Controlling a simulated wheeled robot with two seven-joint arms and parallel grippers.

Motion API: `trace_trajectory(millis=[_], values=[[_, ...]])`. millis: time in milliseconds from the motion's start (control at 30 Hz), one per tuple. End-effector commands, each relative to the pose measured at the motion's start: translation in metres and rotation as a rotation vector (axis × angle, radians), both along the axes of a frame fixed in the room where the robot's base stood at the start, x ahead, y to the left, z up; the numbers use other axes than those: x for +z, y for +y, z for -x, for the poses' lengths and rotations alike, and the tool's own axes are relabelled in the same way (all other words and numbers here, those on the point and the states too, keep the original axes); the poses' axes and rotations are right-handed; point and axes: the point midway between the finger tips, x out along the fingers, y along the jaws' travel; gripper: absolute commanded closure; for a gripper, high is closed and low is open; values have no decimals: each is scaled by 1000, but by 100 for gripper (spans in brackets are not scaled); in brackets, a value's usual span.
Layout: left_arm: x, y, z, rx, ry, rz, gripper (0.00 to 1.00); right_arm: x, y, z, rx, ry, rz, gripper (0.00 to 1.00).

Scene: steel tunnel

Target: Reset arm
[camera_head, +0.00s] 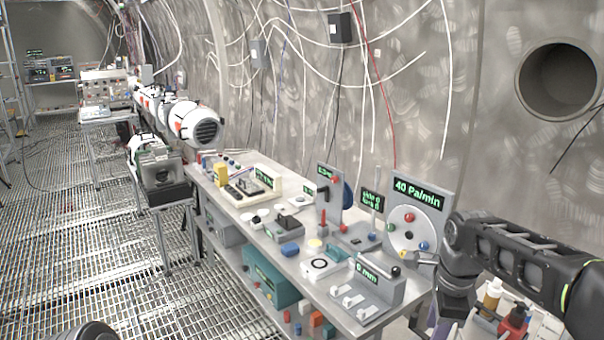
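My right arm (525,262) reaches in from the right edge and bends down at the right end of the workbench (335,292). My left gripper is not in view; only a dark rounded part shows at the bottom left edge.
The bench carries a "40 Pa/min" panel (419,190), a "0 mm" block (378,284) and several small devices. A white cylindrical machine (196,124) is further back. The grated floor (70,230) at left is mostly clear.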

Motion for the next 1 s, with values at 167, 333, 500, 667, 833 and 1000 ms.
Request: trace_trajectory(millis=[167,333,500,667,833,1000], values=[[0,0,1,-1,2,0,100,-9,15,-23,232,-115,5,60],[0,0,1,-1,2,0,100,-39,49,-47,559,-243,37,60],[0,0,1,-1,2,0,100,-128,103,-49,1032,-370,108,60],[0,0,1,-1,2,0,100,-242,146,5,1443,-441,177,60],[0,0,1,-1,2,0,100,-331,171,107,1663,-419,144,60],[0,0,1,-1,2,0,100,-371,186,201,1667,-329,-15,60]])
